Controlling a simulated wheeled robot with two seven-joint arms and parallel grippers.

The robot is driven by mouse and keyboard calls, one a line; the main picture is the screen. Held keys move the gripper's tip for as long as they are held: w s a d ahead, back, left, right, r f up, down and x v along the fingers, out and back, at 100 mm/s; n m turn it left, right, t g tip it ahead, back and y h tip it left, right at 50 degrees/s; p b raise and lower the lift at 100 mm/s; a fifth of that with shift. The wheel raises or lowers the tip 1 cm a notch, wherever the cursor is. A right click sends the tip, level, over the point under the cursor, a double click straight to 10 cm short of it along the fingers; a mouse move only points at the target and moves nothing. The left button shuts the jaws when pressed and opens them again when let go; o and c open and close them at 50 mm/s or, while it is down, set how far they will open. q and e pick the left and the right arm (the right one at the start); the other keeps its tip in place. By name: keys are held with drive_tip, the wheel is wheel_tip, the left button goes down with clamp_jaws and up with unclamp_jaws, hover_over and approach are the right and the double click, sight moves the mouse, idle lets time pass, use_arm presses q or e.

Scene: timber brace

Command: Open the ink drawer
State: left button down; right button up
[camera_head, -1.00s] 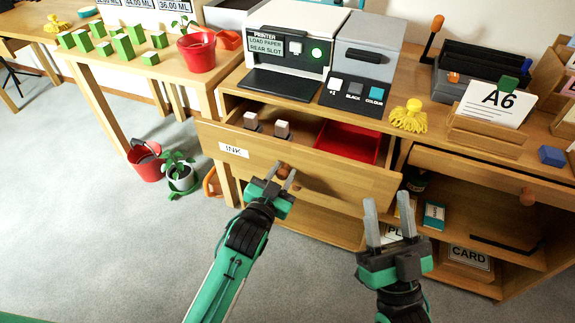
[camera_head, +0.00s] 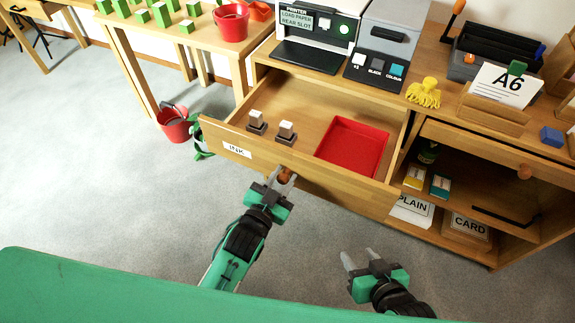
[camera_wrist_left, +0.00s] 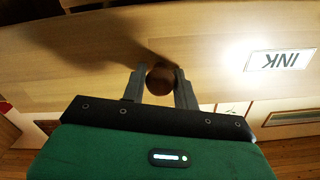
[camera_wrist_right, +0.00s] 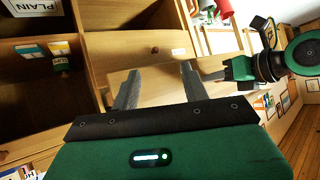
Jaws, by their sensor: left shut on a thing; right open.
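The ink drawer (camera_head: 300,171) stands well out from the desk, with its INK label (camera_head: 237,149) on the front. Inside it are two small cartridges, one (camera_head: 257,122) beside the other (camera_head: 286,132), and a red tray (camera_head: 352,146). My left gripper (camera_head: 278,181) is shut on the round wooden knob (camera_head: 286,174) of the drawer; the left wrist view shows the knob (camera_wrist_left: 159,79) between the fingers. My right gripper (camera_head: 361,259) is open and empty, low in front of the desk; its spread fingers (camera_wrist_right: 158,85) also show in the right wrist view.
The printer (camera_head: 316,32) stands above the drawer. A yellow tassel-like thing (camera_head: 424,93) and an A6 card holder (camera_head: 494,108) are on the desktop. An open shelf with PLAIN (camera_head: 411,211) and CARD boxes is at right. A red bucket (camera_head: 173,125) stands on the floor at left.

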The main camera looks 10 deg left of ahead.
use_arm(q)
drive_tip(key=shift+p+v, duration=0.4)
drive_tip(key=shift+v, duration=0.8)
use_arm(e)
drive_tip(key=shift+s+d+g+h, duration=0.25)
drive_tip(key=shift+s+d+g, duration=0.1)
drive_tip(key=shift+d, duration=0.2)
drive_tip(key=shift+s+d+g+h, duration=0.25)
drive_tip(key=shift+d+g, duration=0.1)
drive_tip(key=shift+d, duration=0.15)
use_arm(q)
drive_tip(key=c, duration=1.1)
unclamp_jaws()
drive_tip(key=p+v, duration=0.1)
drive_tip(key=v, duration=1.3)
use_arm(e)
drive_tip(key=shift+s+d+r+g+h, duration=0.15)
drive_tip(key=shift+s+d+g+h, duration=0.2)
drive_tip(key=shift+d, duration=0.25)
drive_tip(key=shift+s+d+r+g+h, duration=0.1)
drive_tip(key=shift+s+d+g+h, duration=0.1)
drive_tip(key=shift+d+g, duration=0.35)
use_arm(q)
drive_tip(key=shift+w, duration=0.1)
use_arm(e)
drive_tip(key=shift+s+f, duration=0.2)
drive_tip(key=shift+s, duration=0.05)
